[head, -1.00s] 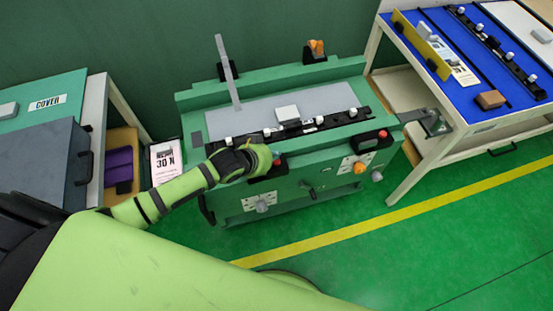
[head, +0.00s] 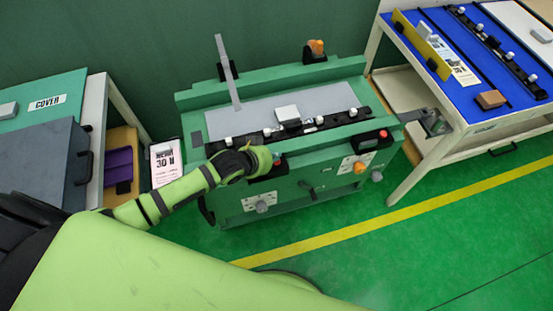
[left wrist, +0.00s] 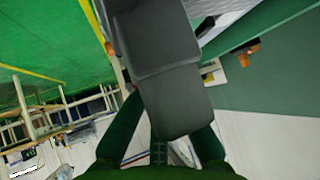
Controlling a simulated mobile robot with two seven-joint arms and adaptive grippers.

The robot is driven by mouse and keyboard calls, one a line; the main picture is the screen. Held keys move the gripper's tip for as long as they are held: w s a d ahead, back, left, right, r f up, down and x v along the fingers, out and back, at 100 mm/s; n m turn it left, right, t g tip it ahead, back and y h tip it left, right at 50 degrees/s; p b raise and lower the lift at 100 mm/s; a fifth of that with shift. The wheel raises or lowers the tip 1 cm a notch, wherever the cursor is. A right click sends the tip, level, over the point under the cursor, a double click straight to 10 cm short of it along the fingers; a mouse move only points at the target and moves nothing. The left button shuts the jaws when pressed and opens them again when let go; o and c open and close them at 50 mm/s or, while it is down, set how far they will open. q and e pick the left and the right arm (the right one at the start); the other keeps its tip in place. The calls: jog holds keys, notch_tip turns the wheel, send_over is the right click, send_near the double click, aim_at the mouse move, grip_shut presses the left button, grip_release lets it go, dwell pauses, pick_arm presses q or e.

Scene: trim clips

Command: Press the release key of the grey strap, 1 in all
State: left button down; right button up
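The grey strap (head: 228,72) stands up, tilted, from a black mount at the back left of the green bench (head: 345,68). My left gripper (head: 266,160) is at the bench's front edge, beside a black block (head: 262,173) with a small red part (head: 277,161). It partly hides that block, so I cannot tell whether they touch. In the left wrist view a dark grey block (left wrist: 170,75) fills the middle, in front of or between the fingers (left wrist: 160,130). I cannot tell whether they grip it. No key is clearly identifiable as the strap's. My right gripper is not visible.
A second black block with a red part (head: 368,141) is at the bench's front right. An orange-topped clamp (head: 316,49) stands at the back. A white block (head: 287,113) sits on the black rail. A blue-topped table (head: 470,55) is at right, a grey box (head: 40,165) at left.

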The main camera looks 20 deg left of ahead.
pick_arm(q)
jog(key=shift+s+f, duration=0.15)
jog(key=shift+f, duration=0.5)
jog(key=shift+s+f+b, duration=0.25)
jog(key=shift+f+b, duration=0.1)
dwell(0.6)
jog(key=shift+w+a+r+p, duration=0.15)
jog(key=shift+r+p, duration=0.6)
jog(key=shift+p, duration=0.25)
jog(key=shift+a+r, duration=0.1)
jog(key=shift+r, duration=0.1)
notch_tip(320, 180, up, 5)
jog(key=p, duration=0.5)
jog(key=shift+w+r, duration=0.1)
jog(key=shift+r, duration=0.1)
jog(key=shift+f, duration=0.1)
